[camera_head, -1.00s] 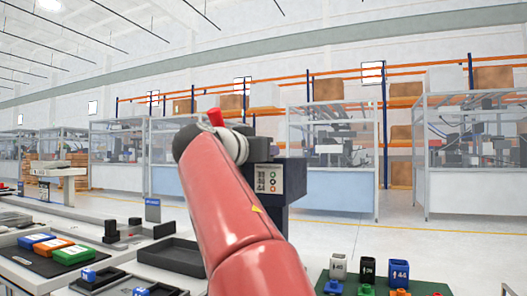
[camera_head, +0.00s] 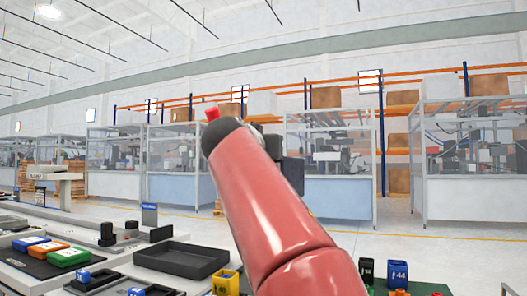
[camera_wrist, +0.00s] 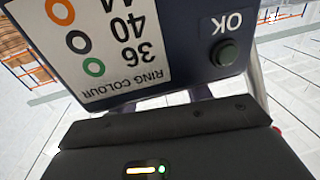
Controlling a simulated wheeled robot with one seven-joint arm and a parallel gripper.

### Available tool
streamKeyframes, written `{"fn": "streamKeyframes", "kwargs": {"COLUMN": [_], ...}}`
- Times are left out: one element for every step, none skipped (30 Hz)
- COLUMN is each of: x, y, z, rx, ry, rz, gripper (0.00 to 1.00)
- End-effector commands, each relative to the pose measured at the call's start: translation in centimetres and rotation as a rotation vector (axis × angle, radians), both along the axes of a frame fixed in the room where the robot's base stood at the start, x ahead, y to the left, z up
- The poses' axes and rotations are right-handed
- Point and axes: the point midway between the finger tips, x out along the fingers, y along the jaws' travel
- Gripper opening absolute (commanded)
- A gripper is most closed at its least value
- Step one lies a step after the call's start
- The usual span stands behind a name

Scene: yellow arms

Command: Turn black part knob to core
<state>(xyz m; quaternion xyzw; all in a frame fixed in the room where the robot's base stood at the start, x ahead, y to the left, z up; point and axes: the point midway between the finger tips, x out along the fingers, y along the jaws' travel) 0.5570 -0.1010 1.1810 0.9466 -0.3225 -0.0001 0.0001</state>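The wrist view shows a dark panel, seen upside down, with a white RING COLOUR label (camera_wrist: 92,45) listing 36, 40 and 44 beside green, black and orange rings. The dark body of my gripper (camera_wrist: 180,150) fills the bottom of the wrist view, close below the panel. Its fingertips do not show. In the head view my red arm hides the gripper and most of the dark panel (camera_head: 292,172). I cannot make out a knob or a core in either view.
A black tray (camera_head: 182,261) lies on the bench left of my arm. Blue, orange and green blocks (camera_head: 68,257) lie farther left. A yellow box (camera_head: 226,283) is beside my arm. Black (camera_head: 367,270) and blue (camera_head: 398,273) boxes stand on a green board at right.

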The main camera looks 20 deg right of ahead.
Motion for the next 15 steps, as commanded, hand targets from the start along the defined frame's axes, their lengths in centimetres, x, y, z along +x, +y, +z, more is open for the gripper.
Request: {"fn": "streamKeyframes", "kwargs": {"x": [0.0,0.0,0.0,0.0,0.0,-0.1,-0.2,-0.4,-0.7,-1.1,-1.4,-2.0,-2.4,-2.8,-3.4], "y": [0.0,0.0,0.0,0.0,0.0,0.1,0.2,0.4,0.6,0.9,1.2,1.6,1.9,2.3,2.7], "z": [0.0,0.0,0.0,0.0,0.0,0.0,-0.1,-0.1,-0.2,-0.2,-0.2,-0.3,-0.3,-0.3,-0.3], "rx": [0.000,0.000,0.000,0.000,0.000,0.001,0.000,0.000,0.000,0.000,0.000,0.002,0.001,0.001,0.001], "ry": [0.000,0.000,0.000,0.000,0.000,-0.001,-0.001,-0.001,-0.001,-0.001,-0.003,-0.003,-0.003,-0.002,-0.002], "rz": [0.000,0.000,0.000,0.000,0.000,0.000,0.001,0.002,0.003,0.003,0.004,0.004,0.004,0.005,0.005], "gripper": [0.49,0.49,0.49,0.49,0.49,0.49,0.49,0.49,0.49,0.49,0.49,0.49,0.49,0.49,0.49]}}
